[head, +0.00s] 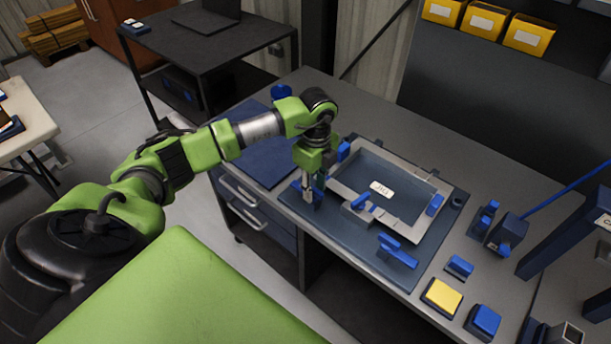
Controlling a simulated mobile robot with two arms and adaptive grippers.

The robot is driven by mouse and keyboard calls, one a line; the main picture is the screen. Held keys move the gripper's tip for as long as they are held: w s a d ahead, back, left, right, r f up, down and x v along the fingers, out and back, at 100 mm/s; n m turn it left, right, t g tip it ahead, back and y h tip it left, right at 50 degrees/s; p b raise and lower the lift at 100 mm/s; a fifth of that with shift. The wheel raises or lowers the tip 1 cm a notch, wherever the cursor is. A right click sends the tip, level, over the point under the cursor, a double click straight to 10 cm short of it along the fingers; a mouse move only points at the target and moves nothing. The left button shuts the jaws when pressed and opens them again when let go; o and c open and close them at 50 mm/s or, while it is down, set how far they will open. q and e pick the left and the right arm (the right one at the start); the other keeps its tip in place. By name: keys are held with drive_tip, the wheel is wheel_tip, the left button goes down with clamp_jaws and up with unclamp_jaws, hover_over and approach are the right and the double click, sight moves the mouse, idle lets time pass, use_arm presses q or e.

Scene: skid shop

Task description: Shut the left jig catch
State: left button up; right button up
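The jig is a dark blue plate (352,227) on the workbench, carrying a grey rectangular frame (402,170) with a white label. My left gripper (313,198) points down at the plate's left edge, left of the frame. A blue part, seemingly the left catch (297,187), shows right by its fingertips and is partly hidden by them. I cannot tell whether they touch it or how the catch stands. Another blue catch (397,252) sits at the plate's front right, its lever slanting up. My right gripper is out of view.
Blue pieces stand around the frame, including one at its right side (435,205). A yellow-topped block (441,297) and a blue-topped block (484,321) lie at the bench's front right. Yellow bins (484,20) hang at the back. The bench behind the jig looks clear.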

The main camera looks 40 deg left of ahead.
use_arm(q)
drive_tip(key=shift+c, duration=0.3)
clamp_jaws()
drive_tip(key=m+b, duration=0.1)
drive_tip(key=m, duration=0.1)
drive_tip(key=shift+f+m, duration=0.1)
drive_tip(key=shift+m, duration=1.3)
drive_tip(key=shift+b, duration=0.35)
